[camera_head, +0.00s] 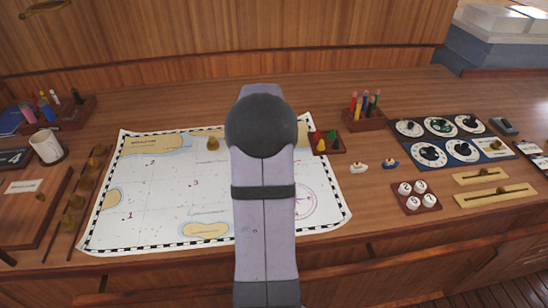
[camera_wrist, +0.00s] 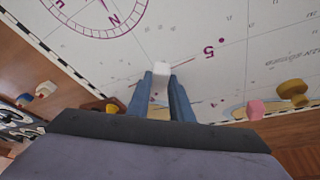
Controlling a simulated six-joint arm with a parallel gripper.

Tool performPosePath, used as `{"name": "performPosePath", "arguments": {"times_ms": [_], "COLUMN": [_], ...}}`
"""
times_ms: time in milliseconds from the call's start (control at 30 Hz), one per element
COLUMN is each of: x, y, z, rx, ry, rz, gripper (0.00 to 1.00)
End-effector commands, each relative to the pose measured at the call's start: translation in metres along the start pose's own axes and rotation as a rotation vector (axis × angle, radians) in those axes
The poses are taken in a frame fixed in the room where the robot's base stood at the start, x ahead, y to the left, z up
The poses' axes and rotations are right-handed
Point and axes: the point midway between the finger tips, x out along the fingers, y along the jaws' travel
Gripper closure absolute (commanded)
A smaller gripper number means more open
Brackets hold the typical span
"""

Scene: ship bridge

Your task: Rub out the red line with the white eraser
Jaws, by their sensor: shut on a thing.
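The white eraser (camera_wrist: 161,69) is between the blue fingers of my gripper (camera_wrist: 161,82) in the wrist view. The gripper is shut on it. The eraser's end is over the chart (camera_wrist: 195,20), close to its surface; I cannot tell if it touches. In the head view my arm covers the middle of the chart (camera_head: 150,215) and hides the gripper and the eraser.
A compass rose (camera_wrist: 97,12) and a purple 5 (camera_wrist: 209,52) are printed nearby. A pink block (camera_wrist: 256,108) and a yellow-brown piece (camera_wrist: 292,92) stand near the chart's edge. A pen holder (camera_head: 364,119) and a dial panel (camera_head: 450,142) stand to the right.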

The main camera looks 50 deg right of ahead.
Motion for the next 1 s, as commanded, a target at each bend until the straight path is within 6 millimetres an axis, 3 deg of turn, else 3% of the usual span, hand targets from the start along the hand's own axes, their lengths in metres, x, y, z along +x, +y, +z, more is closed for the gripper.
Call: {"name": "performPosePath", "arguments": {"times_ms": [1000], "x": [0.008], "y": [0.023], "z": [-0.017], "rx": [0.000], "ry": [-0.001], "rz": [0.001], "gripper": [0.98]}}
